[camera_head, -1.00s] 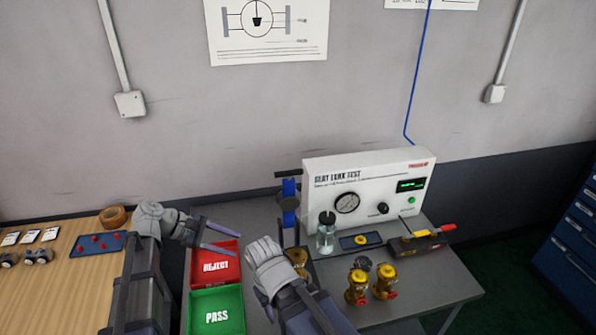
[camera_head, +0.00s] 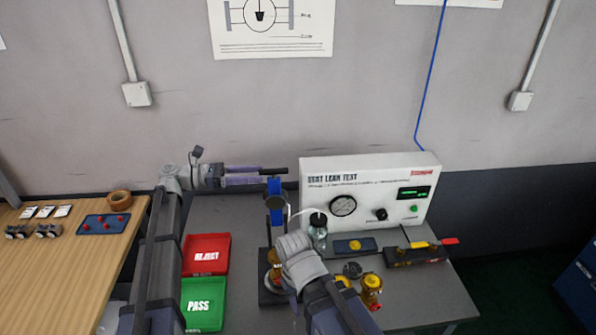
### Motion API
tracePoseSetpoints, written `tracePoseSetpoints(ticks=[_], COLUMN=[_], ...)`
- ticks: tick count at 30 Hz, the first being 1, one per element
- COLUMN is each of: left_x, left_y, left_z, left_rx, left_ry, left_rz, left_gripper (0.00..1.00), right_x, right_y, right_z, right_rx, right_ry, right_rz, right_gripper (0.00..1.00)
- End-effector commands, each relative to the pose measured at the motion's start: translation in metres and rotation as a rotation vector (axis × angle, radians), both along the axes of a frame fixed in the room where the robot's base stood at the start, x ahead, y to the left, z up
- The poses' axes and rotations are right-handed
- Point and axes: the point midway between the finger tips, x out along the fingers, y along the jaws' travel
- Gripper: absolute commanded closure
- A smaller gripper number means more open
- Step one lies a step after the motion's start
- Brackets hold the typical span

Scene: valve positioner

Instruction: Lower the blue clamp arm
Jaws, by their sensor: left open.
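The blue clamp arm (camera_head: 274,188) stands upright at the left end of the test box. A black bar (camera_head: 273,171) sticks out sideways at its top. My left gripper (camera_head: 260,175) is open, its two fingers pointing right, with the tips close to the black bar. I cannot tell whether they touch it. A brass valve (camera_head: 274,266) stands below the clamp, partly hidden by my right arm. My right gripper (camera_head: 293,245) is in front of the clamp's base; its fingers are hidden behind its own wrist.
The white seat leak test box (camera_head: 368,193) stands at the back. A clear bottle (camera_head: 318,232) is close right of the clamp. The red reject tray (camera_head: 206,254) and green pass tray (camera_head: 203,303) lie to the left. Another brass valve (camera_head: 371,289) stands at front right.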

Motion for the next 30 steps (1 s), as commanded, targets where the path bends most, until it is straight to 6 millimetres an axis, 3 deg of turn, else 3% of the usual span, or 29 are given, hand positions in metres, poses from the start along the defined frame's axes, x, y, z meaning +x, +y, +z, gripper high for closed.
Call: tracePoseSetpoints(ticks=[8, 21, 30], left_x=[0.001, 0.000, 0.001], left_y=[-0.004, -0.065, -0.077], left_z=[0.002, 0.002, 0.001], left_rx=[-0.008, -0.007, -0.007], left_ry=[0.009, 0.007, 0.007], left_rz=[-0.001, -0.002, 0.000], left_gripper=[0.48, 0.48, 0.48], right_x=[0.000, 0.000, 0.000], right_y=[0.000, 0.000, 0.000], right_z=[0.000, 0.000, 0.000], right_rx=[0.000, 0.000, 0.000], right_ry=[0.000, 0.000, 0.000], right_rz=[0.000, 0.000, 0.000], right_gripper=[0.51, 0.51, 0.51])
